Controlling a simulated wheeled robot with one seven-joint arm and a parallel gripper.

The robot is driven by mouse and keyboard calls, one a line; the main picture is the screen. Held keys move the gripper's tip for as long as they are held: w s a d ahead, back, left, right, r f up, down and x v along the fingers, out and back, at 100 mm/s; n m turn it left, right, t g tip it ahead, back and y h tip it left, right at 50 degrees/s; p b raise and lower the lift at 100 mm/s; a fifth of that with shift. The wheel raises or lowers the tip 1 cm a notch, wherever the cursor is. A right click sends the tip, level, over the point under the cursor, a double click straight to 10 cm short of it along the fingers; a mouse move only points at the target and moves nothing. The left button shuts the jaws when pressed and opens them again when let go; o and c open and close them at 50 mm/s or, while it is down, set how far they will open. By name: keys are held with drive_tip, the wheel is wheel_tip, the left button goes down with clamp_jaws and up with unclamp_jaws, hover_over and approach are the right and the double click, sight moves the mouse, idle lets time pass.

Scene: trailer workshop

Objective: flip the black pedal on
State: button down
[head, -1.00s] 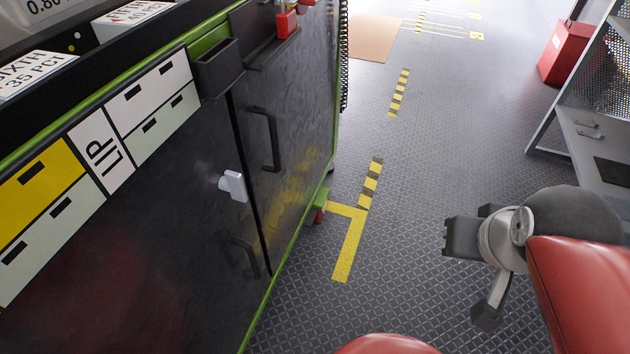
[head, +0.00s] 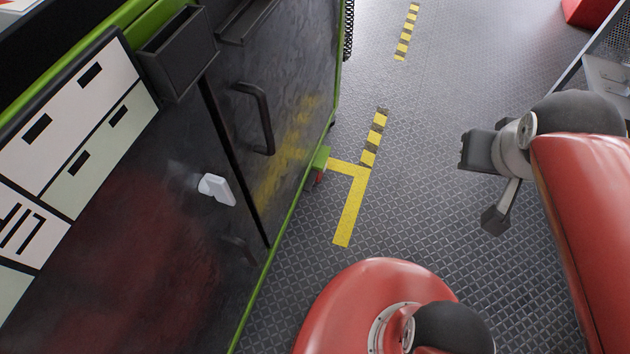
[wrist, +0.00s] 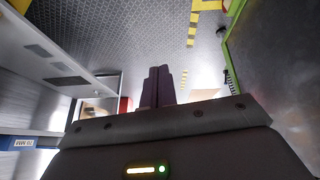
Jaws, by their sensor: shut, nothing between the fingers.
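I cannot make out a black pedal in either view. A small green and red fitting (head: 321,165) juts out at the foot of the dark cabinet; any pedal on it is too small to tell. My gripper (head: 470,150) is in the air at the right of the head view, over the floor and well apart from the cabinet. In the wrist view its two dark fingers (wrist: 158,87) are together, with nothing between them.
The patterned floor (head: 430,90) with yellow marks is open. Grey shelving (head: 606,78) and a red box (head: 588,12) stand at the right.

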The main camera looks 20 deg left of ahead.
drive_tip(key=w+f+n+h+b, duration=0.15)
drive_tip(key=w+f+n, duration=0.3)
drive_tip(key=w, duration=0.75)
drive_tip(key=w+a+f+n+t+y, duration=0.15)
drive_tip(key=w+a+f+n, duration=0.3)
drive_tip(key=w+f, duration=0.6)
drive_tip(key=a+f+n+g+y+b, duration=0.1)
drive_tip(key=a+f+n+g+y, duration=0.4)
drive_tip(key=a+f, duration=0.75)
drive_tip(key=s+a+f+n+g+y, duration=0.1)
drive_tip(key=s+a+f+y, duration=0.4)
drive_tip(key=f, duration=0.5)
drive_tip(key=shift+s+a+n+g+b, duration=0.4)
drive_tip(key=shift+a+n, duration=0.4)
drive_tip(key=shift+a, duration=0.15)
drive_tip(key=shift+f, duration=0.1)
